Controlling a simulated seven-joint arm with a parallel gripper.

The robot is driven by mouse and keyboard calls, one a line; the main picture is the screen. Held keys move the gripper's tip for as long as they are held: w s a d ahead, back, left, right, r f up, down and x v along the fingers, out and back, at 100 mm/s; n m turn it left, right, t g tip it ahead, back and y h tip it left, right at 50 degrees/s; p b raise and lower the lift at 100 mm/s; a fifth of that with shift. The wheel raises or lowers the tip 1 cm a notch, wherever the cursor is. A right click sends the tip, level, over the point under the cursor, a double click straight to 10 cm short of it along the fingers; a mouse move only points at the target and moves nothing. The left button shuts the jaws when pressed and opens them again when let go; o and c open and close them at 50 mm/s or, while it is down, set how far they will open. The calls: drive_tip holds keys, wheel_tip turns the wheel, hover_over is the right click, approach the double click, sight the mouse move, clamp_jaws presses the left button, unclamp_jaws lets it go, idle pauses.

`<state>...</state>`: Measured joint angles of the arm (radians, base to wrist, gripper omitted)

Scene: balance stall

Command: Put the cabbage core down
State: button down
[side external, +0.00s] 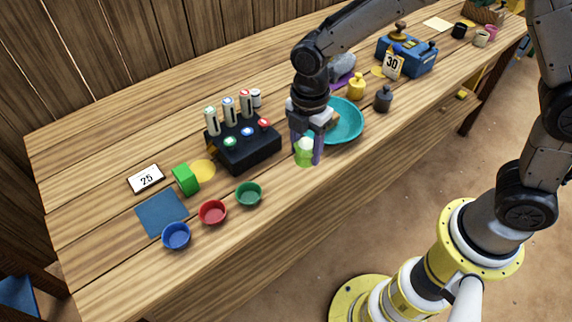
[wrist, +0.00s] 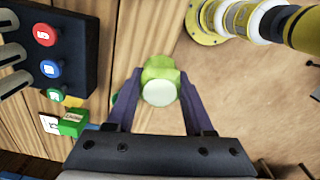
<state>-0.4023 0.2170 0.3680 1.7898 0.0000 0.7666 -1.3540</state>
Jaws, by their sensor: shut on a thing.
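The cabbage core (side external: 305,153) is light green with a pale, whitish top face. My gripper (side external: 306,158) points down and is shut on it, near the table's front edge in the side view. In the wrist view the cabbage core (wrist: 160,82) sits between the two purple fingers of my gripper (wrist: 158,95). I cannot tell whether its underside touches the table (side external: 330,165) or is slightly above it.
A teal plate (side external: 349,118) lies just behind my gripper. A black button box (side external: 243,150) stands to the left. Blue (side external: 176,236), red (side external: 212,212) and green (side external: 249,194) cups line the front left. A dark weight (side external: 383,99) stands right. Bare wood lies between the cups and my gripper.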

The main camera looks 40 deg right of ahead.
drive_tip(key=w+f, duration=0.1)
drive_tip(key=w+a+f, duration=0.1)
drive_tip(key=f, duration=0.1)
drive_tip(key=w+f, duration=0.1)
drive_tip(key=f, duration=0.1)
drive_tip(key=shift+w+a, duration=0.3)
drive_tip(key=shift+w, duration=0.1)
drive_tip(key=shift+w+a+f, duration=0.1)
drive_tip(key=shift+w+f, duration=0.05)
drive_tip(key=shift+f, duration=0.7)
drive_tip(key=shift+w+f, duration=0.1)
drive_tip(key=shift+f, duration=0.75)
drive_tip(key=shift+f, duration=0.2)
drive_tip(key=shift+c, duration=1.4)
unclamp_jaws()
wheel_tip(320, 180, up, 14)
drive_tip(key=s, duration=0.1)
drive_tip(key=shift+a, duration=0.15)
